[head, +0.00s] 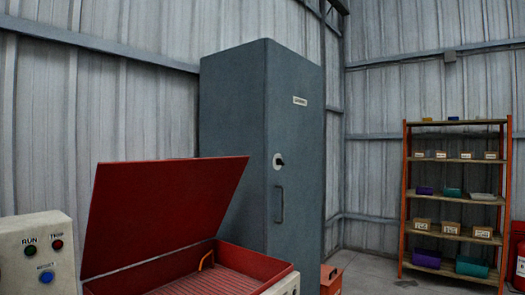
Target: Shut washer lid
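The red washer (262,262) stands at the lower middle of the head view, its basin open and a ribbed red floor showing inside. Its red lid (160,212) is raised and leans back toward the left. A small orange handle or hose (206,260) shows at the inner edge of the basin. Neither of my grippers is in view. The lower part of the washer is cut off by the frame.
A control box (38,250) with RUN, TRIP and RESET markings stands left of the washer. A tall grey cabinet (295,150) is close behind it. An orange shelf rack (455,205) with bins stands at the right. Some floor (365,270) is clear between.

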